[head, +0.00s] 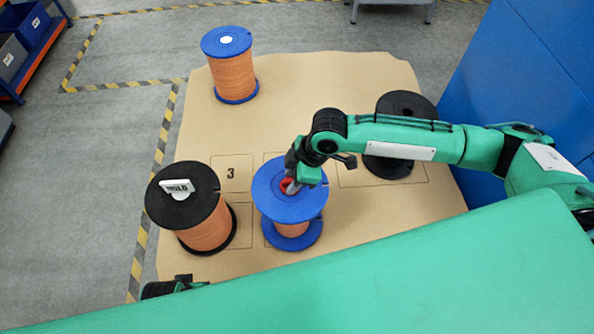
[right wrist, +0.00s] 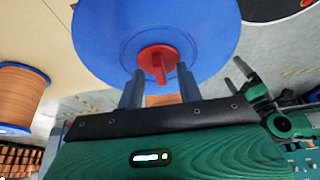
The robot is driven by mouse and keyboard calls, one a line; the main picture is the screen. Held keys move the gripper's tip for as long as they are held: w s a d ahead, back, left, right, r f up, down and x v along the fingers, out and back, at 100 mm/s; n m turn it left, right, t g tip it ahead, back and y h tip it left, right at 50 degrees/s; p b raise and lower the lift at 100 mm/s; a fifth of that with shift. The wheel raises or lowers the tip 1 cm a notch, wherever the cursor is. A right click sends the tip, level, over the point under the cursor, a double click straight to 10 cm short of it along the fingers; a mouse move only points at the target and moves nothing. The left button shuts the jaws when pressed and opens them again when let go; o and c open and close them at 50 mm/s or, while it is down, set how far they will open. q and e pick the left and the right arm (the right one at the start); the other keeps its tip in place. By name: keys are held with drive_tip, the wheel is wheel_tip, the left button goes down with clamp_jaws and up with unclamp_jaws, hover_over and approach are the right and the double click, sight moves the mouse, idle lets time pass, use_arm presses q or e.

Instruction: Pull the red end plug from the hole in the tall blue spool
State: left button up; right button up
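The tall blue spool (head: 270,201) with copper-coloured winding stands upright at the front middle of the mat. Its blue top disc (right wrist: 105,38) fills the upper middle of the right wrist view. The red end plug (right wrist: 152,55) sits in the disc's centre and has a raised tab; in the head view it is partly hidden. My right gripper (head: 291,186) is over the disc. In the right wrist view its two grey fingers (right wrist: 160,72) are apart, one on each side of the tab, with gaps visible. My left gripper (head: 172,286) is low at the front left, mostly hidden.
A black-topped spool (head: 205,222) with a white label stands close on the left. Another blue spool (head: 232,75) stands at the back left, and a black spool (head: 402,106) is behind my right arm. The brown mat (head: 310,80) is clear at the back middle. Blue panels (head: 530,90) border the right.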

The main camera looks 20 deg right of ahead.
sight(285, 181)
clamp_jaws()
idle(0.4)
drive_tip(key=shift+r+p, duration=1.55)
drive_tip(key=shift+p, duration=0.8)
wheel_tip(285, 181, up, 4)
drive_tip(key=p, duration=0.5)
idle(0.4)
